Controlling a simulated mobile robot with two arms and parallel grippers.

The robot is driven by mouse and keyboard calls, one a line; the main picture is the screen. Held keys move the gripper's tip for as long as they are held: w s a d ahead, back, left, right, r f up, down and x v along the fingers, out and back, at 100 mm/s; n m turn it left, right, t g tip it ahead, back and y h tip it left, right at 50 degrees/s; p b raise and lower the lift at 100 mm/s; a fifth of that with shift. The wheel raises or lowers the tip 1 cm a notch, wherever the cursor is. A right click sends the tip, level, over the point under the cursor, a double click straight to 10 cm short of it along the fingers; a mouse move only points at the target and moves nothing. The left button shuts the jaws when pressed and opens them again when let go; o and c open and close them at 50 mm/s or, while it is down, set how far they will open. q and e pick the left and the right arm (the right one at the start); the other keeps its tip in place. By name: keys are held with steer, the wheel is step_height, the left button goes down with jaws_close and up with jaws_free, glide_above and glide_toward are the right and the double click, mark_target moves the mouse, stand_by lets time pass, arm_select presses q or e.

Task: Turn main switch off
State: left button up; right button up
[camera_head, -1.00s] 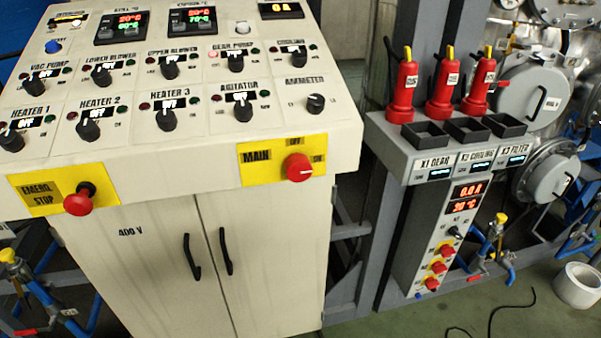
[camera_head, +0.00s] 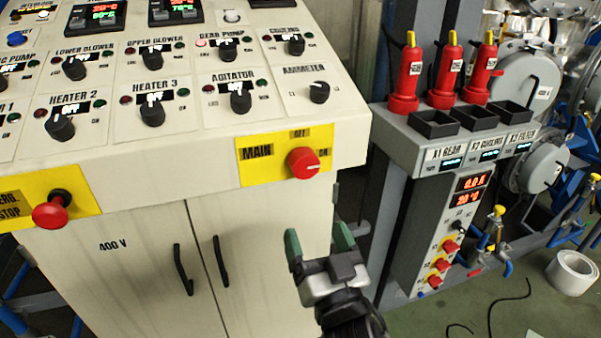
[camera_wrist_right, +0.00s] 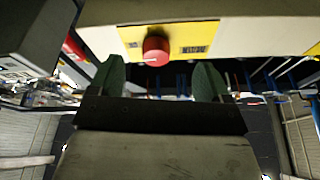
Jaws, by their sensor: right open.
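The main switch (camera_head: 303,163) is a red round knob on a yellow plate marked MAIN, OFF and ON, on the front face of the control panel. Its white mark points right, toward ON. It also shows in the right wrist view as a red knob (camera_wrist_right: 156,48), beyond and between my fingers. My right gripper (camera_head: 319,239) is open and empty, below the switch and apart from it, in front of the cabinet door. Its two green fingers show in the right wrist view (camera_wrist_right: 166,78). My left gripper is not in view.
A red emergency stop button (camera_head: 50,212) sits on a yellow plate at the panel's left. The cabinet (camera_head: 120,280) has two black door handles. A grey unit (camera_head: 430,215) with red plugs and displays stands at the right. A white roll (camera_head: 572,272) lies on the floor.

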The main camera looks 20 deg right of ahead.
mark_target(306, 171)
steer(key=shift+m+t, duration=0.3)
steer(key=shift+t, duration=0.1)
steer(key=w+r+p, duration=0.1)
steer(key=w+r, duration=0.1)
steer(key=w+r+p, duration=0.1)
steer(key=w+r, duration=0.1)
steer(key=w, duration=0.1)
steer(key=w+r+p, duration=0.1)
steer(key=w+r, duration=0.1)
steer(key=r, duration=0.1)
steer(key=shift+w+d, duration=0.15)
steer(key=shift+d, duration=0.25)
steer(key=shift+w+r, duration=0.1)
steer(key=shift+w, duration=0.55)
steer(key=shift+c, duration=0.3)
steer(key=c, duration=0.9)
steer(key=shift+o, duration=0.2)
steer(key=shift+p, duration=0.35)
